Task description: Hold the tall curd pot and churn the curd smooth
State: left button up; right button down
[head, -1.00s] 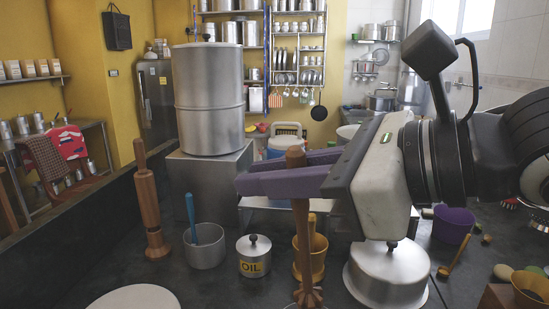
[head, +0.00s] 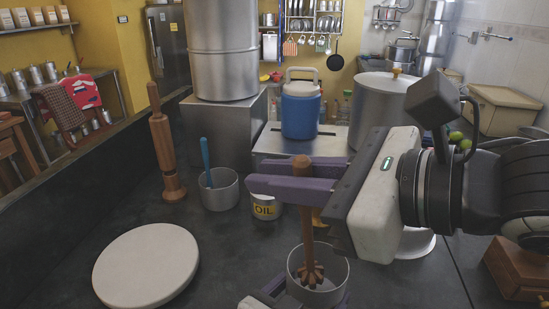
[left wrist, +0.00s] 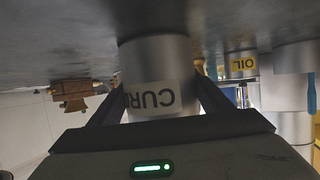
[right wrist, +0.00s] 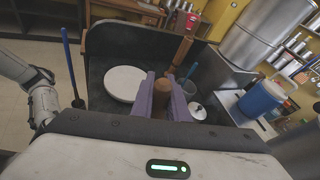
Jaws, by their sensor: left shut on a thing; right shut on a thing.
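The steel curd pot (head: 343,272) stands at the bottom centre of the head view. In the left wrist view the pot (left wrist: 155,55) shows upside down with a partly hidden "CUR" label. My left gripper (left wrist: 157,90) is shut on its sides; only a bit of it shows at the head view's bottom edge. My right gripper (head: 285,178), with purple fingers, is shut on the upper shaft of the wooden churner (head: 306,235). The churner is nearly upright, its star-shaped head within the pot's mouth. I cannot tell how deep it is, and no curd is clearly visible.
A white round board (head: 146,265) lies at left. A wooden pestle-like tool (head: 163,150), a steel cup (head: 222,192) with a blue handle and the oil pot (head: 265,208) stand behind. A blue cooler (head: 300,108) and large steel pot (head: 385,100) are farther back.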

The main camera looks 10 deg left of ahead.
notch_tip(320, 180, down, 10)
jog(key=w+d, duration=0.1)
jog(key=shift+w+r, duration=0.2)
jog(key=shift+w, duration=0.15)
dwell(0.5)
jog(key=shift+d, duration=0.1)
dwell(0.3)
